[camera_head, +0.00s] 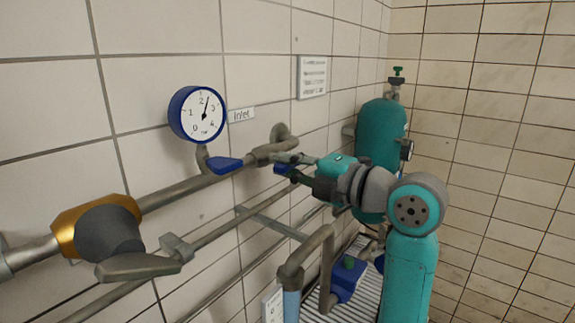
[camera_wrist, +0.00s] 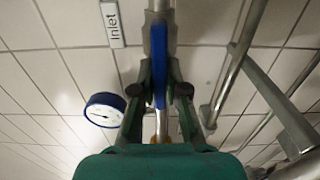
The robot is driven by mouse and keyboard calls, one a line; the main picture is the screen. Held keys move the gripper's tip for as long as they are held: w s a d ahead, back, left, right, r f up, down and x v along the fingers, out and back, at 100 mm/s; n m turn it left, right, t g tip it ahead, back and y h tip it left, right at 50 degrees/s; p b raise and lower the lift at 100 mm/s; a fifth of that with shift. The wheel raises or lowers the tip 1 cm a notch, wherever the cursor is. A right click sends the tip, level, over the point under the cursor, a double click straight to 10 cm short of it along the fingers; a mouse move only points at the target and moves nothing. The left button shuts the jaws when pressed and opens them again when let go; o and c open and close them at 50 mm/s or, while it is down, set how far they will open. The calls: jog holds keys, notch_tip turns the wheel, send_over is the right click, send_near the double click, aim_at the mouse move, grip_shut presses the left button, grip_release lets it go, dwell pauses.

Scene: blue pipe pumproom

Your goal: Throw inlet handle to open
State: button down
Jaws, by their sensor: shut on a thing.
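The blue inlet handle (camera_wrist: 159,75) stands between my two fingertips in the wrist view, lying roughly along the pipe. My gripper (camera_wrist: 159,82) is shut on it, with one green finger on each side. In the head view my gripper (camera_head: 286,165) reaches in from the right to the pipe valve by the wall.
A blue-rimmed gauge (camera_head: 197,113) has its needle between 2 and 3. Another blue part (camera_head: 225,164) sits below it on the pipe. A brass-coloured valve (camera_head: 75,224) with a grey handle is at left. A teal cylinder (camera_head: 380,132) stands behind my arm. Lower pipes run below.

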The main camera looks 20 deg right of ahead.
jog(key=shift+f, duration=0.1)
jog(key=c, duration=1.2)
grip_release()
jog(key=shift+s+d, duration=0.3)
jog(key=shift+s, duration=0.1)
jog(key=v, duration=1.1)
jog(key=shift+s, duration=0.1)
